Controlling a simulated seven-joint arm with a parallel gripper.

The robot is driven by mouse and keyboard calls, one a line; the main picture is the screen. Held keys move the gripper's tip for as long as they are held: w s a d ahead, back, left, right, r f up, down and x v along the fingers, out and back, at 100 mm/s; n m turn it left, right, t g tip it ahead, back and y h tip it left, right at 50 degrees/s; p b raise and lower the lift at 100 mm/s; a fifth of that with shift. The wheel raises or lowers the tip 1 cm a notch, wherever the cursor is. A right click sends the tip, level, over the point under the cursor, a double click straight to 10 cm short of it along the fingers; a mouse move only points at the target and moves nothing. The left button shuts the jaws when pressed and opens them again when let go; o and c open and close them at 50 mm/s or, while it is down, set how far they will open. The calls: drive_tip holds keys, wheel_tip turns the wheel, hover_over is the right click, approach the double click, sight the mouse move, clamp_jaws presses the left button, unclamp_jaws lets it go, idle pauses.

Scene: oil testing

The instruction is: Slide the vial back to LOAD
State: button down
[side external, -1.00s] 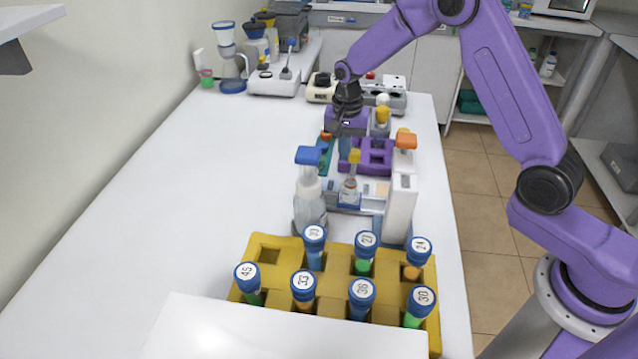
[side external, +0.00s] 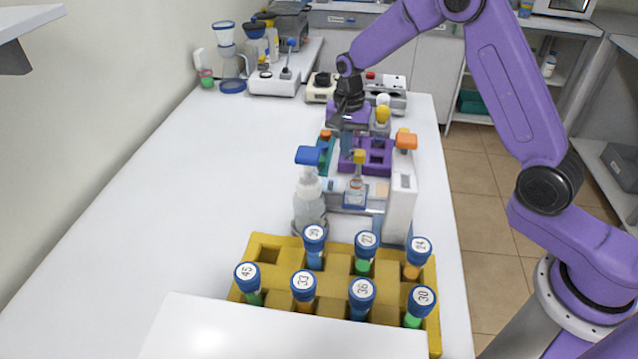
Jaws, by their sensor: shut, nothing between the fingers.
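A small clear vial (side external: 355,191) with a yellow cap stands upright on the carriage of a small grey-white slide device (side external: 380,190), left of its tall white block. My gripper (side external: 346,154) is shut and empty. It points down just behind and slightly left of the vial, partly in front of the purple rack. I cannot tell from this view whether the fingertips touch the vial or its carriage. The LOAD marking cannot be read.
A spray bottle (side external: 310,203) with a blue top stands left of the device. A yellow rack (side external: 268,255) with several blue-capped tubes is in front. A purple rack (side external: 378,157) and an orange-topped white block (side external: 402,200) are close by. The left table is clear.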

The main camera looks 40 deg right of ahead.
wheel_tip(320, 180, up, 6)
idle(0.8)
drive_tip(key=shift+r, duration=0.15)
drive_tip(key=s+a+r+n, duration=0.25)
drive_tip(key=s+n, duration=0.25)
drive_tip(key=s, duration=0.4)
drive_tip(key=s+a+r+n, duration=0.25)
drive_tip(key=s+n, duration=0.35)
drive_tip(key=s, duration=0.3)
drive_tip(key=s+d+n, duration=0.2)
drive_tip(key=s+n, duration=0.3)
drive_tip(key=s, duration=0.5)
drive_tip(key=s+d+n, duration=0.3)
drive_tip(key=s+n, duration=0.2)
drive_tip(key=s, duration=0.4)
drive_tip(key=shift+s+d+f+n, duration=0.3)
drive_tip(key=shift+s+f, duration=0.05)
drive_tip(key=shift+s, duration=0.05)
